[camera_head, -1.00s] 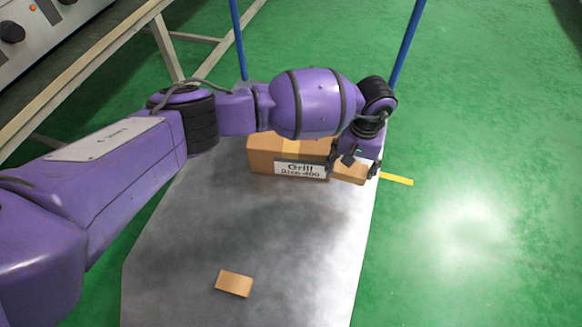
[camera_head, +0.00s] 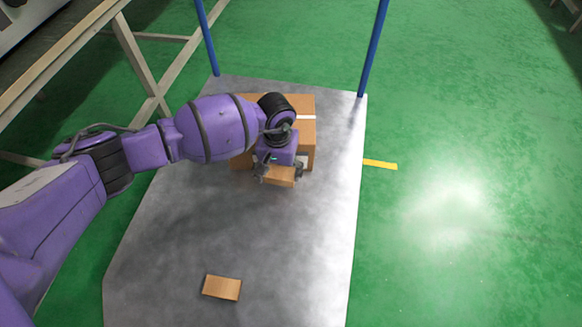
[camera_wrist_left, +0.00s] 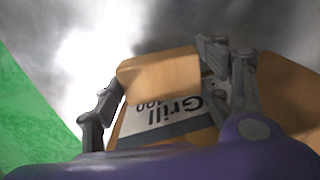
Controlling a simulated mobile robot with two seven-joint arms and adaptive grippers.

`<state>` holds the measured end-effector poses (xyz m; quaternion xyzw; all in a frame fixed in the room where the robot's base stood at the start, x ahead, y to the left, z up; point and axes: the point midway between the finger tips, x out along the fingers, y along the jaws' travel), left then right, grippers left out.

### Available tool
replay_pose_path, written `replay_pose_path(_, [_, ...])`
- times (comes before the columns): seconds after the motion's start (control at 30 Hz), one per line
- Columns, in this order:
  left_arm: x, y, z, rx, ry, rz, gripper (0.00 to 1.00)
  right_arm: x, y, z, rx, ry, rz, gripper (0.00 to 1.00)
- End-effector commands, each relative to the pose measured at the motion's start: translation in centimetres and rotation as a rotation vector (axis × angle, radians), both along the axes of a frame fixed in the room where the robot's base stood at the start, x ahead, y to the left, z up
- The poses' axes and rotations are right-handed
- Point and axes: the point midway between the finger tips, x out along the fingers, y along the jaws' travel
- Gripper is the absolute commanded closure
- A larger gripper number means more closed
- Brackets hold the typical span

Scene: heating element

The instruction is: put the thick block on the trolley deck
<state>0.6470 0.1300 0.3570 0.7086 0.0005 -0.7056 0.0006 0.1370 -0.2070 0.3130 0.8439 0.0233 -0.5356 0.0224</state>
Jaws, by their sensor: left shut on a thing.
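My left gripper (camera_head: 275,168) is shut on a tan block (camera_head: 280,177), held over the grey trolley deck (camera_head: 225,225) directly in front of a cardboard box. In the left wrist view the block (camera_wrist_left: 160,72) sits between the two fingers, in front of the printed "Grill" label (camera_wrist_left: 165,118). I cannot tell whether the block touches the deck or the box. A smaller, flat tan block (camera_head: 222,287) lies alone near the deck's front edge. My right gripper is not in view.
The cardboard box (camera_head: 300,130) stands on the far half of the deck, partly hidden by my left arm. Two blue posts (camera_head: 374,48) rise at the deck's far corners. A wooden-framed table (camera_head: 60,65) is at upper left. The deck's middle and front are mostly clear.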

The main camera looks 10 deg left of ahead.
Motion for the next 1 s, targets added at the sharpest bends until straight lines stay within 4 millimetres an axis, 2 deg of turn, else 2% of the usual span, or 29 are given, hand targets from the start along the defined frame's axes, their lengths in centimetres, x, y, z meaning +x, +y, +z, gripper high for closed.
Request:
replay_pose_path(0.03, [0.0, 0.3, -1.3, 0.005, 0.001, 0.004, 0.62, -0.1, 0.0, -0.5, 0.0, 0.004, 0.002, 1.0])
replay_pose_path(0.17, [0.0, 0.2, -3.1, 0.004, 0.001, 0.003, 0.62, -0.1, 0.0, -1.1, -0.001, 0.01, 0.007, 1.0])
replay_pose_path(0.57, [0.1, 0.1, -3.5, 0.003, 0.0, 0.002, 0.62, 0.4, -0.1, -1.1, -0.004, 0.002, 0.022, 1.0])
replay_pose_path(0.6, [0.0, 0.1, -3.5, 0.003, 0.0, 0.002, 0.28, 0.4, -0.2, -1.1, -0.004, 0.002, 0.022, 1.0])
replay_pose_path(0.63, [0.0, 0.1, -3.5, 0.002, 0.0, 0.002, 0.24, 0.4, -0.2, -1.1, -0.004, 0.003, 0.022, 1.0])
replay_pose_path(1.0, [0.0, 0.1, -3.1, 0.003, -0.001, 0.002, 0.22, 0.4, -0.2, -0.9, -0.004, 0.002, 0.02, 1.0])
